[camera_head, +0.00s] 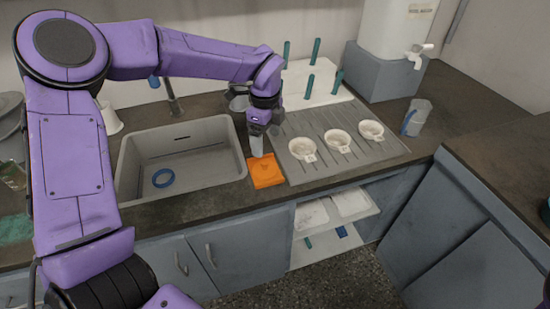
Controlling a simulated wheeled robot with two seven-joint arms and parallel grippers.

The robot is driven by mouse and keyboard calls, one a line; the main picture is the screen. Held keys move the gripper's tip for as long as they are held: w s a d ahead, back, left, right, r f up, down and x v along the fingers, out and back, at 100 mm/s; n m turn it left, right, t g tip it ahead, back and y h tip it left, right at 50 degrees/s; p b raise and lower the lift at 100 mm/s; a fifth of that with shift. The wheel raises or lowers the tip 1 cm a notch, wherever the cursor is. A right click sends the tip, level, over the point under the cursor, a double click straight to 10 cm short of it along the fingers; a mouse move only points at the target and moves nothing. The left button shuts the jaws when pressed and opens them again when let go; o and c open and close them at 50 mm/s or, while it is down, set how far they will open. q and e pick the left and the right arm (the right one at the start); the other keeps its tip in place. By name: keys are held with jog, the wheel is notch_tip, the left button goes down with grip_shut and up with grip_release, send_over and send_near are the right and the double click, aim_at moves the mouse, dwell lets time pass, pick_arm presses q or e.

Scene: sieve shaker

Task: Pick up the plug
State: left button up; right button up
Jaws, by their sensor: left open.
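I cannot make out anything that is clearly a plug. A blue ring (163,178) lies on the floor of the grey sink (228,160); I cannot tell whether it is part of a plug. My left gripper (257,152) points down between the sink and the grooved drainboard. It is open, just above or behind the far edge of a flat orange square (266,172) on the counter. Whether it touches the square is unclear, and its far finger is hidden. My right gripper is out of view.
Three white round dishes (302,149) stand on the grey drainboard (290,125). Behind it is a white block with teal pegs (312,83). Below, an open shelf (300,256) holds trays.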

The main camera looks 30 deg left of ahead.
aim_at(263, 163)
pick_arm(q)
jog(key=s+f, duration=0.2)
jog(key=f, duration=0.1)
jog(key=shift+s+a, duration=0.1)
jog(key=f, duration=0.1)
jog(key=f+p, duration=0.1)
jog(key=f, duration=0.1)
jog(key=w+f, duration=0.1)
jog(key=f, duration=0.1)
jog(key=shift+d, duration=0.2)
jog(key=shift+s+f, duration=0.15)
jog(key=shift+s, duration=0.25)
jog(key=shift+f, duration=0.2)
jog(key=c, duration=0.8)
jog(key=shift+s+r, duration=0.15)
grip_shut()
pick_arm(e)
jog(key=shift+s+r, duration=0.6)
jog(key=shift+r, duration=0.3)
